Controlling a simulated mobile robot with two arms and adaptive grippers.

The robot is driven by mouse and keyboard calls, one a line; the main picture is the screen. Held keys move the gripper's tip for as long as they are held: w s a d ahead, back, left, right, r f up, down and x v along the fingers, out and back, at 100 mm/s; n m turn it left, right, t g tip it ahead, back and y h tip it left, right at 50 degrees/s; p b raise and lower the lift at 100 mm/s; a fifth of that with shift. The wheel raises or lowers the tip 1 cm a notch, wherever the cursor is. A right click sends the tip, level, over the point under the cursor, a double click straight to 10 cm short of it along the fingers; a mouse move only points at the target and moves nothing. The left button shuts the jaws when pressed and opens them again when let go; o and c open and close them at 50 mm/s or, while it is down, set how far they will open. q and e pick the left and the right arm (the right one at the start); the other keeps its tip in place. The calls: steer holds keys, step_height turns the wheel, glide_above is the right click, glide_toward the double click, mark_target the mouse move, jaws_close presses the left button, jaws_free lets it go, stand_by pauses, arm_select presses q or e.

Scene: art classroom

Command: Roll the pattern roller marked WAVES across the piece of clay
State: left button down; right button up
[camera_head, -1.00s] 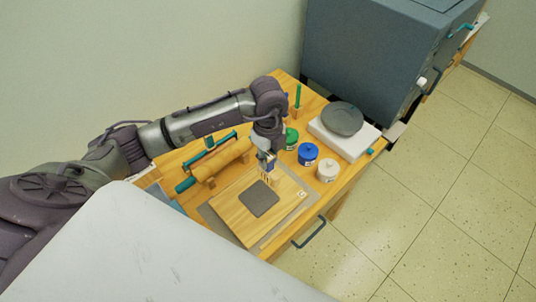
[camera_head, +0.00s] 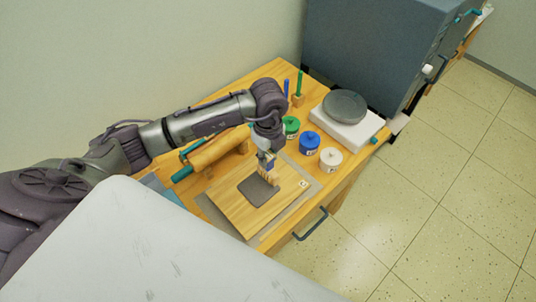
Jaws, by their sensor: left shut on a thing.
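The piece of clay (camera_head: 254,194) is a flat dark grey slab on a wooden board (camera_head: 236,214). My left gripper (camera_head: 266,166) points down over the clay's far right edge. It is shut on a small tan roller (camera_head: 271,183), most of which shows below the fingers. The roller is at the clay's right edge; I cannot tell whether it touches the clay. Its marking is too small to read. My right gripper is not in view.
A tan rolling pin (camera_head: 214,151) with teal handles lies left of the board. Green (camera_head: 291,127), blue (camera_head: 309,142) and white (camera_head: 330,159) lidded jars stand to the right. Behind them is a white base with a grey disc (camera_head: 345,106). A large grey cabinet (camera_head: 380,45) stands at the back.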

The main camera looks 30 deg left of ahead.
arm_select(q)
steer(key=shift+f, duration=0.2)
stand_by(0.4)
steer(key=shift+f+b, duration=0.4)
steer(key=shift+b, duration=0.05)
